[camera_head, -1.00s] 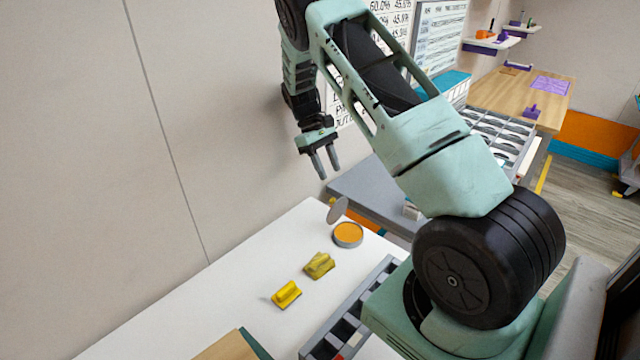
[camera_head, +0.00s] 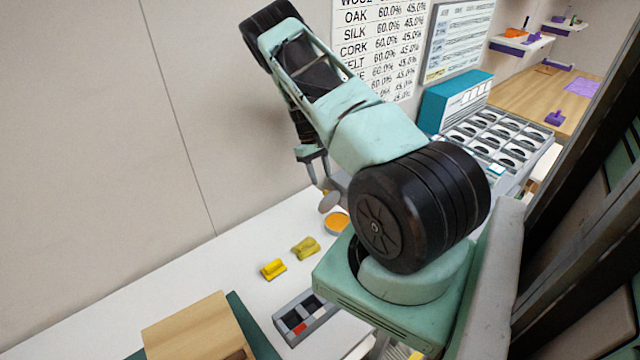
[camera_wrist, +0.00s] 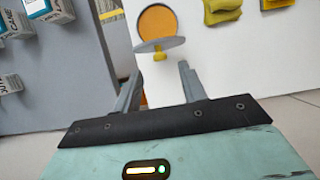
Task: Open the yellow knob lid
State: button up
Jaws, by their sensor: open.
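The grey round lid (camera_head: 329,202) stands tilted up at the edge of the round orange-filled opening (camera_head: 337,222) on the white table. In the wrist view, the lid (camera_wrist: 172,43) appears nearly edge-on, with its yellow knob (camera_wrist: 158,55) facing my gripper. The orange opening (camera_wrist: 157,22) shows uncovered beyond it. My gripper (camera_wrist: 161,72) is open and empty. Its two fingers point at the knob from either side in the picture, with a gap to it. In the head view, my gripper (camera_head: 318,172) is just above the lid, partly hidden by my arm.
Two yellow blocks (camera_head: 274,269) (camera_head: 306,248) lie on the white table (camera_head: 210,270) near the opening. A grey tray (camera_head: 300,318) and a wooden box (camera_head: 198,328) are at the front. The wall (camera_head: 120,130) rises behind. Small boxes (camera_wrist: 40,8) stand on a grey surface in the wrist view.

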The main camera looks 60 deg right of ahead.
aim_at(327, 200)
jog(key=shift+p+x, duration=1.05)
jog(key=shift+x, duration=1.45)
